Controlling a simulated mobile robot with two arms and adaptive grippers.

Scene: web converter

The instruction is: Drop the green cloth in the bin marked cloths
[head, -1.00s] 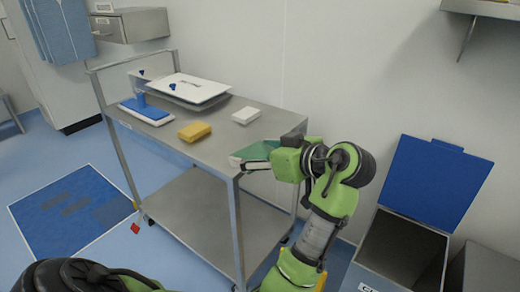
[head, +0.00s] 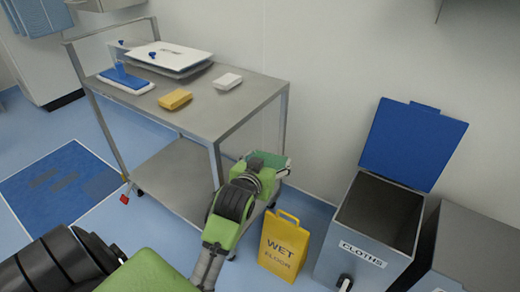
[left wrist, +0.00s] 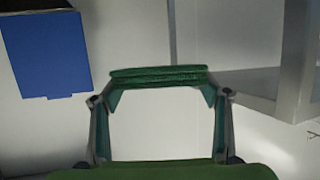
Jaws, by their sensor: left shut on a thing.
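My left gripper (head: 279,168) is shut on the folded green cloth (head: 268,158). It holds the cloth in the air, just off the right end of the steel trolley. In the left wrist view the cloth (left wrist: 158,76) spans the gap between the two fingertips (left wrist: 160,88). The grey bin marked CLOTHS (head: 336,262) stands on the floor to the right of the gripper. Its blue lid (head: 412,145) is up against the wall and its mouth is open. The lid also shows at upper left in the left wrist view (left wrist: 47,52). My right gripper is not in view.
A yellow wet floor sign (head: 284,248) stands between the gripper and the bin. A second grey bin (head: 480,245) adjoins on the right. The trolley (head: 240,107) carries a yellow sponge (head: 175,99), a white block (head: 228,81) and a lidded tray (head: 168,57).

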